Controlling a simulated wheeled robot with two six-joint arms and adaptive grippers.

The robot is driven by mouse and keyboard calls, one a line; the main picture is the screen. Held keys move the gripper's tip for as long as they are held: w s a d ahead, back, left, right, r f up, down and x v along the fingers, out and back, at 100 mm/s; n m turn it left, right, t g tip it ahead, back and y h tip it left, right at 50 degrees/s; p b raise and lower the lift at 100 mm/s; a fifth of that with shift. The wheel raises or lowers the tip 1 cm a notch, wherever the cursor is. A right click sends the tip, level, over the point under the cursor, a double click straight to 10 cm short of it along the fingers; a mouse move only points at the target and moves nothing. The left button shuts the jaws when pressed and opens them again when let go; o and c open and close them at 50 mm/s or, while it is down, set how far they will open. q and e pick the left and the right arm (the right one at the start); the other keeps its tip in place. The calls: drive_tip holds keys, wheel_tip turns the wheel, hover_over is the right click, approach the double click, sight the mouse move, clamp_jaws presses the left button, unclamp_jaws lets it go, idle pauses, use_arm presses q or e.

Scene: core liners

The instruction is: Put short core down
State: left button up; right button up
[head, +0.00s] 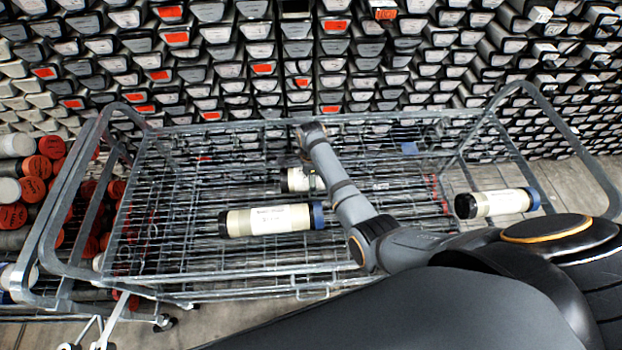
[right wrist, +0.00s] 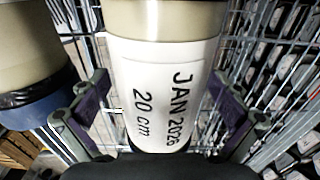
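The short core (head: 294,181) is a pale cylinder with a dark end and white label, partly hidden behind my right arm in the head view. In the right wrist view this core (right wrist: 162,75) reads "JAN 2026 20 cm". My right gripper (right wrist: 163,95) has its purple-padded fingers on both sides of it, apparently touching. The gripper itself is hidden in the head view. The core is over the wire cart (head: 215,268); I cannot tell whether it touches the deck. My left gripper is not in view.
A longer pale core (head: 270,220) with a blue end lies on the cart just in front; its blue end (right wrist: 35,105) is close beside my right gripper. Another blue-ended core (head: 497,203) is at the right. Red-capped cores (head: 37,166) are stacked left; the back wall is full of racked cores.

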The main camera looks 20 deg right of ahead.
drive_tip(key=shift+w+r, duration=0.1)
drive_tip(key=shift+r, duration=0.4)
wheel_tip(320, 180, up, 11)
drive_tip(key=shift+r+b, duration=0.1)
drive_tip(key=shift+b, duration=0.4)
